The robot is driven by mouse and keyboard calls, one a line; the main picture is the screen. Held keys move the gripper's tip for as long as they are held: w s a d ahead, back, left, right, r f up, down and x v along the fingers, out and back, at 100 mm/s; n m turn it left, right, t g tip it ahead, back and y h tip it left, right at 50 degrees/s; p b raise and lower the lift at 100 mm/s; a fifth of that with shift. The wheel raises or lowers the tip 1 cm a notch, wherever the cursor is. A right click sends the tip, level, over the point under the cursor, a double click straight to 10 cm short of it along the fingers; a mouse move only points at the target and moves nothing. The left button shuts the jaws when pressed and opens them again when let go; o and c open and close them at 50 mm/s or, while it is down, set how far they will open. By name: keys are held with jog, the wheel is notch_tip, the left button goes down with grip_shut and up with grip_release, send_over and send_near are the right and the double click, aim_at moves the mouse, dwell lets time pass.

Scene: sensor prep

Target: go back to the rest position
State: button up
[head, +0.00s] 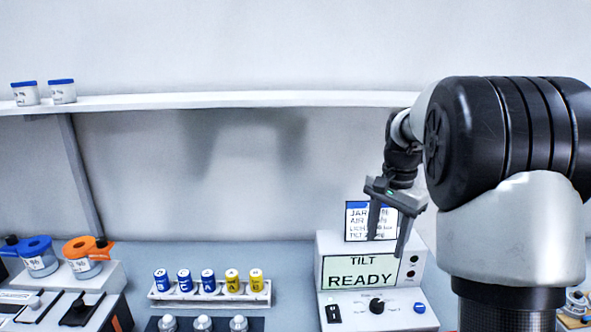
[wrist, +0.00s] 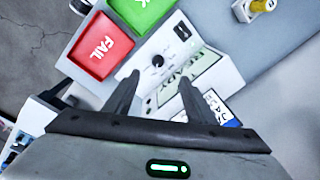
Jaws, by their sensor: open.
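My gripper (head: 388,222) hangs from my arm at the right of the head view, fingers pointing down, in front of the tilt device. The fingers are apart with nothing between them; in the wrist view the gripper (wrist: 157,98) is also open and empty. The tilt device (head: 328,245) is a white box with a screen (head: 360,272) reading "TILT READY". It also shows beyond the fingertips in the wrist view (wrist: 222,72). A label card (head: 357,222) stands behind the screen, partly covered by my gripper. I cannot tell the exact gap between fingers and device.
Several blue and yellow vials stand in a rack (head: 210,297) left of the device. Jars with blue (head: 38,262) and orange (head: 84,262) tops stand at far left. A shelf (head: 230,99) runs along the wall. A red FAIL pad (wrist: 101,46) lies beside a green one (wrist: 142,8).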

jog(key=s+a+r+n+t+p, duration=0.1)
jog(key=s+a+r+n, duration=0.2)
jog(key=s+r, duration=0.3)
jog(key=s+a+r+n+t+p, duration=0.1)
jog(key=s+a+r+n, duration=0.2)
jog(key=s, duration=0.6)
jog(key=s+a+n+t+p, duration=0.1)
jog(key=s+a+n+t, duration=0.1)
jog(key=s, duration=1)
jog(key=shift+a+n+t, duration=0.3)
jog(key=shift+a+n, duration=0.25)
jog(key=shift+n, duration=0.65)
